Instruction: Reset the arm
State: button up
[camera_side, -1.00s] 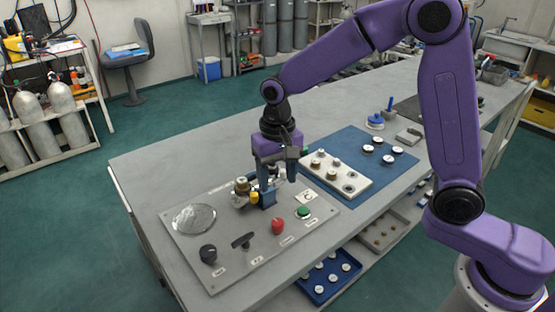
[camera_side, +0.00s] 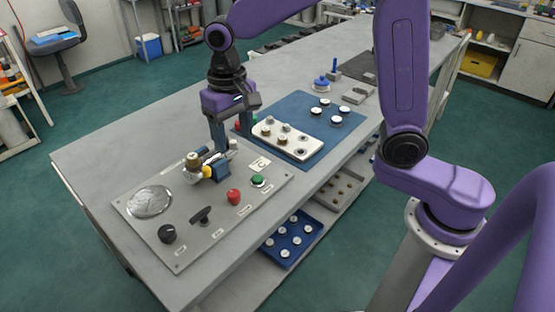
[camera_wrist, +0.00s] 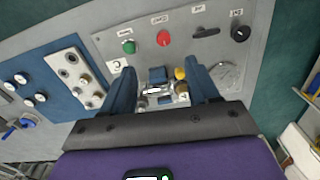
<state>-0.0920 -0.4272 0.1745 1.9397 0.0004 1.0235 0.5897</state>
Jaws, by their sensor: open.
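My gripper (camera_side: 224,142) is above the grey panel (camera_side: 215,232), pointing down. In the wrist view my gripper (camera_wrist: 162,78) has its two blue fingers spread wide, with nothing held between them. A valve fitting with brass, yellow and blue parts (camera_side: 207,168) stands on the panel below the fingers; it shows between them in the wrist view (camera_wrist: 159,78), partly hidden at its lower edge by the gripper.
A round silver dial (camera_side: 149,201) is at the panel's left. A white block with fittings (camera_side: 288,142) sits on a blue mat (camera_side: 326,130) at the right. A blue tray (camera_side: 275,246) is on the lower shelf. The bench's left side is clear, as is the space above it.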

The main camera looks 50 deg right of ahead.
jog(key=s+d+n, duration=0.4)
jog(key=s, duration=0.4)
jog(key=s+d+f+n, duration=0.1)
jog(key=s+d+n, duration=0.3)
jog(key=s, duration=0.4)
jog(key=s+d+n, duration=0.4)
jog(key=s+n, duration=0.1)
jog(key=s, duration=0.3)
jog(key=shift+s+f, duration=0.3)
jog(key=shift+s, duration=0.1)
